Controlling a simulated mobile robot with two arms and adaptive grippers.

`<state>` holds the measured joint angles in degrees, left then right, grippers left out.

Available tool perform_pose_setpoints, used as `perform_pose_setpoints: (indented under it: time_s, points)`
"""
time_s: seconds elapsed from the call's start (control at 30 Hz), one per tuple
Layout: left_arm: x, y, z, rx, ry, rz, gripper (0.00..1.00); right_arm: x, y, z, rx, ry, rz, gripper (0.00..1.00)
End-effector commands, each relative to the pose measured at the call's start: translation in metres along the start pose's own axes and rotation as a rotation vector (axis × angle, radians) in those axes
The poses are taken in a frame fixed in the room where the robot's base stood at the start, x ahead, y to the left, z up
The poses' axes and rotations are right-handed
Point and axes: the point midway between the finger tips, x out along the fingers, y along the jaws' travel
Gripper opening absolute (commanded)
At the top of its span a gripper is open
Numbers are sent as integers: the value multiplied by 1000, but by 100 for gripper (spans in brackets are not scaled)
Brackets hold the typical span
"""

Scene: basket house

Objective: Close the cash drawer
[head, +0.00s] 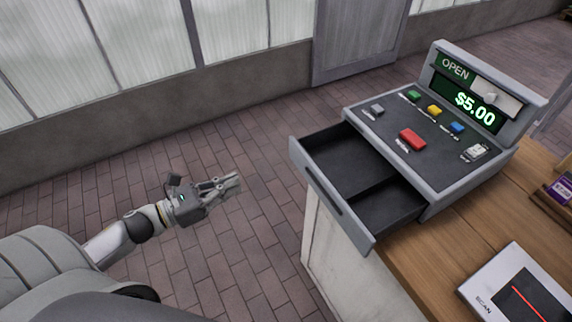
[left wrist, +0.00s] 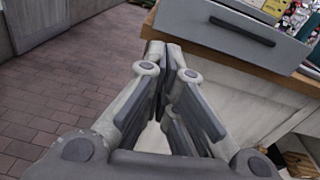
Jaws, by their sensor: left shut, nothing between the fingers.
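The grey cash register (head: 440,130) stands on the wooden counter, its display reading OPEN and $5.00. Its cash drawer (head: 322,197) is pulled out toward the left and sticks out past the counter edge. The drawer looks empty, with a divider between two compartments. My left gripper (head: 238,183) is shut and empty, in the air left of the drawer front and apart from it. In the left wrist view the shut fingers (left wrist: 180,62) point toward the counter, with the drawer front (left wrist: 235,32) and its dark handle beyond them. My right gripper is not in view.
The wooden counter (head: 410,262) carries a scanner pad (head: 480,287) at the front right and a small box with purple items (head: 560,190) at the right edge. Open brick floor (head: 240,255) surrounds my left arm. A low wall with windows runs behind.

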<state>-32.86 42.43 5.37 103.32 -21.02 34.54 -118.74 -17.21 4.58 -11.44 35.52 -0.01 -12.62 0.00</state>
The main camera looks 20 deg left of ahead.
Motion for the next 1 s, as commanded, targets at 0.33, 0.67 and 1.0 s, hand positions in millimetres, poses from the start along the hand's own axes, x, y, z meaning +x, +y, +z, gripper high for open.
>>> perform_pose_setpoints:
  time_s: [0.33,0.67,1.0]
  points:
    - [20,-12,16,94,-21,-50,0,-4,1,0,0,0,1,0]
    - [64,-14,17,91,-21,-47,0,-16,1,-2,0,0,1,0]
    - [109,-16,18,90,-20,-46,0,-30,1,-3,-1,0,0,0]
